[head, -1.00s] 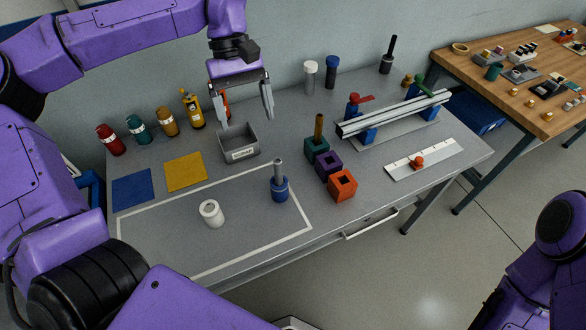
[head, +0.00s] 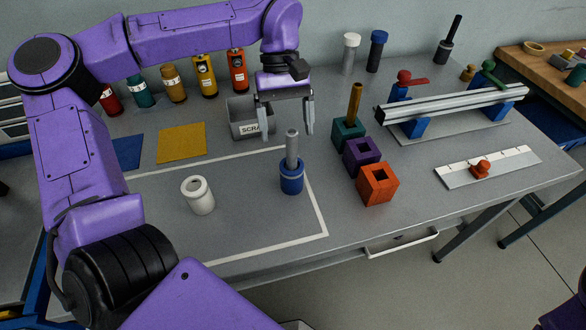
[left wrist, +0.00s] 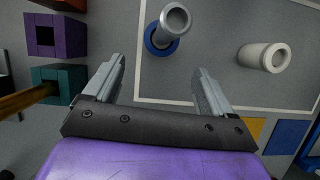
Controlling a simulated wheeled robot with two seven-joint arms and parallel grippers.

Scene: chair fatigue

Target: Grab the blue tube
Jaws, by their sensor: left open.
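The blue tube (head: 291,178) stands upright inside the white-outlined area, with a grey rod (head: 292,145) rising from its top. In the left wrist view, its blue rim (left wrist: 152,43) shows beneath the grey rod (left wrist: 173,22), ahead of the fingers. My left gripper (head: 286,126) is open and empty, fingers pointing down, just behind and above the rod in the head view. It also shows in the left wrist view (left wrist: 160,72), with nothing between its fingers. My right gripper is out of view.
A white tube (head: 198,195) stands left of the blue one. The grey scrap bin (head: 240,122) is behind. Teal (head: 348,133), purple (head: 361,155) and orange (head: 377,184) square blocks stand to the right. A blue-capped cylinder (head: 377,50) stands at the back.

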